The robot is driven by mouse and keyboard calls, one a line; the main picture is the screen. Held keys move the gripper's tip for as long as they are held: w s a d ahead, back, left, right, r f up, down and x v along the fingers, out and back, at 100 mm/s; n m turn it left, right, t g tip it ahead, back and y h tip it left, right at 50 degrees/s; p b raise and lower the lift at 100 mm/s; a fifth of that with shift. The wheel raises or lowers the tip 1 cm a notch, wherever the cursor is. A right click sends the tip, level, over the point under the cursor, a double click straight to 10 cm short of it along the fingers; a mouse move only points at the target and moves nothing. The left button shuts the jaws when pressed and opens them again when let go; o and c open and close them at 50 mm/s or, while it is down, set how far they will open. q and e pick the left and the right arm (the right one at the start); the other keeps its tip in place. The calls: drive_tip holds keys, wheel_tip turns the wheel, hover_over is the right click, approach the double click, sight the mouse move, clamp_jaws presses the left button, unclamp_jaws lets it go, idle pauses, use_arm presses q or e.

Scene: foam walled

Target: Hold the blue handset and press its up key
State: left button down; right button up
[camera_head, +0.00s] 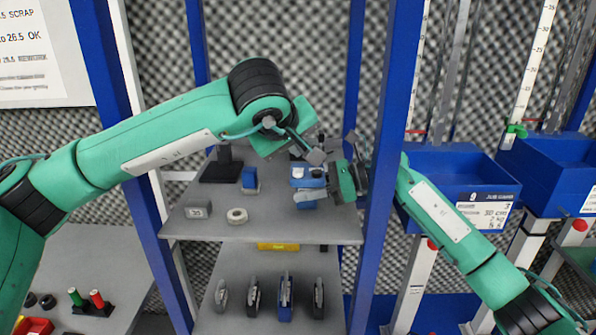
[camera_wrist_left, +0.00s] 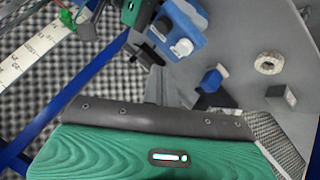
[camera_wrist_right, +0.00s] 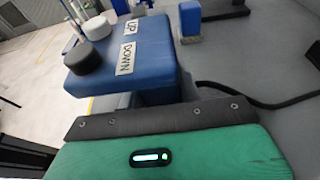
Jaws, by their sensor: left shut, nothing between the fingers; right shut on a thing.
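The blue handset (camera_head: 308,182) is held up over the grey shelf, at the tips of my right gripper (camera_head: 330,181). In the right wrist view the handset (camera_wrist_right: 151,50) shows UP and DOWN labels. A pale round key (camera_wrist_right: 97,27) is beside UP and a dark round key (camera_wrist_right: 84,58) is beside DOWN. The left wrist view also shows the handset (camera_wrist_left: 190,28) with two round keys. My left gripper (camera_head: 316,155) is shut and empty, just above the handset in the head view. I cannot tell whether it touches a key.
The grey shelf (camera_head: 200,222) carries a pale ring (camera_head: 237,215), a grey block (camera_head: 198,210) and a small blue block (camera_head: 249,179). A blue post (camera_head: 385,150) stands close to my right arm. Several dark tools hang below. Blue bins (camera_head: 455,165) are at the right.

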sight(298, 173)
use_arm(q)
drive_tip(key=shift+f, duration=0.85)
drive_tip(key=shift+f, duration=0.1)
idle(1.4)
drive_tip(key=shift+f, duration=0.3)
